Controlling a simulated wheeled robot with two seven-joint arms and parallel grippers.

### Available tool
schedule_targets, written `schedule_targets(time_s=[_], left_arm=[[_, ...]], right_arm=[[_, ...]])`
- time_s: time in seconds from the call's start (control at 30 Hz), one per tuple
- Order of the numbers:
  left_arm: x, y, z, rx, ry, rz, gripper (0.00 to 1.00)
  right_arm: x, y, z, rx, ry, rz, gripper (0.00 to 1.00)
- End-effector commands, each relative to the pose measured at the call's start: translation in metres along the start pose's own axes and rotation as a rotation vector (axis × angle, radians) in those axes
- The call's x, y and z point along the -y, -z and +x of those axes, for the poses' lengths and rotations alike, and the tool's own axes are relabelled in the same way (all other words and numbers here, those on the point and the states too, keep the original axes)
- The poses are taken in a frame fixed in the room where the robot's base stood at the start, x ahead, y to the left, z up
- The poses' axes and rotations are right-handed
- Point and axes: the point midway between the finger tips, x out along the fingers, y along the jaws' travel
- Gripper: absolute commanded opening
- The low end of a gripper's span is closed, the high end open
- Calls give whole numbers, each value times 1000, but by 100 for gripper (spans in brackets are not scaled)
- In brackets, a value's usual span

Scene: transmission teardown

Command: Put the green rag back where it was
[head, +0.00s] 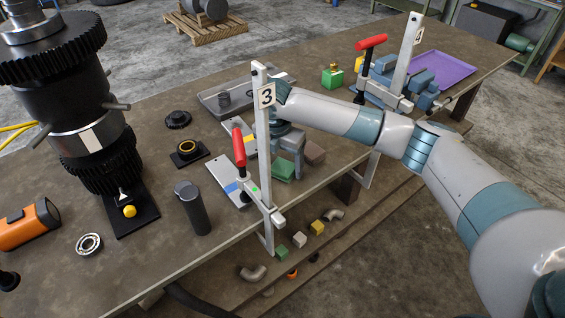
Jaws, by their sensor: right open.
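A green folded piece that looks like the green rag (284,170) lies on the brown workbench (335,185), near its front edge, behind the clamp marked 3. My right arm reaches in from the right, and its gripper (287,160) points down at the green rag. The right gripper is open, with its fingers close around or just above the rag; I cannot tell whether they touch it. The clamp's upright bar hides part of the gripper. My left gripper is not in view.
The clamp's bar (262,130) with a red handle (239,147) stands beside my gripper. A grey tray (213,102) is behind, a dark cylinder (195,210) in front, and a purple tray (445,70) at far right.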

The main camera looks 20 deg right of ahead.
Motion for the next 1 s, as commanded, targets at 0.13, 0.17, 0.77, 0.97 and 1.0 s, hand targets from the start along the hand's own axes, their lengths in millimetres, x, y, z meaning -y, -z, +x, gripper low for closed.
schedule_targets(time_s=[0.13,0.17,0.77,0.97,1.0], left_arm=[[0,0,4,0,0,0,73],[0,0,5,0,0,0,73],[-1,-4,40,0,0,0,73],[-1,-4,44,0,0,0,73],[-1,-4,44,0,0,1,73]], right_arm=[[0,-1,-6,1,-1,0,73],[-1,-1,-8,1,-1,-1,73],[-1,0,-101,1,-3,0,73],[-1,0,-119,0,-1,0,73],[0,0,-121,0,-1,0,73]])
